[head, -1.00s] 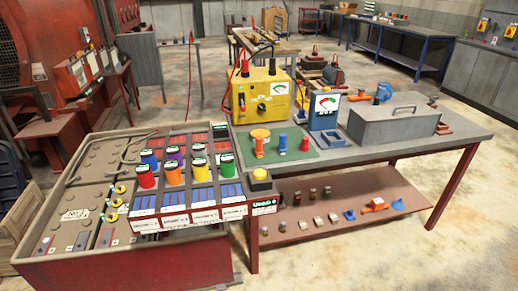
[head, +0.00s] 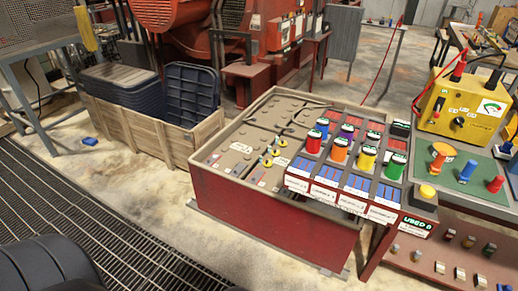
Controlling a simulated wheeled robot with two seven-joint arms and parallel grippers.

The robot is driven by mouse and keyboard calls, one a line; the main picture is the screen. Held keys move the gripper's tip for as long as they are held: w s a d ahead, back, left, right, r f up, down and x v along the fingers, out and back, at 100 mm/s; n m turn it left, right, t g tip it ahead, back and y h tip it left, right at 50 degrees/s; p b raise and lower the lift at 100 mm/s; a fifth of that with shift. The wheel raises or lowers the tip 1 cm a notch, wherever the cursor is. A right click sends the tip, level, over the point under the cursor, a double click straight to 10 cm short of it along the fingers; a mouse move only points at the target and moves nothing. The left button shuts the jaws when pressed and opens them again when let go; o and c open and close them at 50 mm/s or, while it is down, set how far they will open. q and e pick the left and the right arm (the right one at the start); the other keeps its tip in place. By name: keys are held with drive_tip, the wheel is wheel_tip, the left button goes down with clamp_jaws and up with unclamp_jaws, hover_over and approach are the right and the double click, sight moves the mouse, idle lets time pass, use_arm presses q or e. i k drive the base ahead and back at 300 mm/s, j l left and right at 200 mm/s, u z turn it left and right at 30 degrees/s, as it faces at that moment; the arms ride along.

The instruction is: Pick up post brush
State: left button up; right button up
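I cannot tell for sure which thing is the post brush. Small tools stand on a green mat (head: 453,183) at the right: an orange round-topped one (head: 438,158), a blue one (head: 467,171) and a red one (head: 494,184). Several coloured cylinders stand in a rack, among them red (head: 313,145), orange (head: 338,151), yellow (head: 366,158) and green (head: 393,167). The rack stands over the right part of a red battery box (head: 265,222). Neither of my grippers is in view.
A yellow tester (head: 462,106) stands behind the mat. A yellow button (head: 427,191) is at the rack's right corner. Small parts line a lower shelf at bottom right. A wooden crate (head: 140,137) with dark blue trays stands left of the battery box. Pale floor lies open in front.

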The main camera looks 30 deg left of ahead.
sight(435, 169)
drive_tip(key=i+j+z, duration=0.15)
drive_tip(key=j, duration=0.3)
drive_tip(key=i+j+z, duration=0.1)
drive_tip(key=j, duration=0.4)
drive_tip(key=i+j+z, duration=0.15)
drive_tip(key=j, duration=0.3)
drive_tip(key=i+j+z, duration=0.1)
drive_tip(key=i+j, duration=0.15)
drive_tip(key=j, duration=0.3)
drive_tip(key=i+j+z, duration=0.15)
drive_tip(key=j, duration=0.35)
drive_tip(key=j+z, duration=0.1)
drive_tip(key=j, duration=0.4)
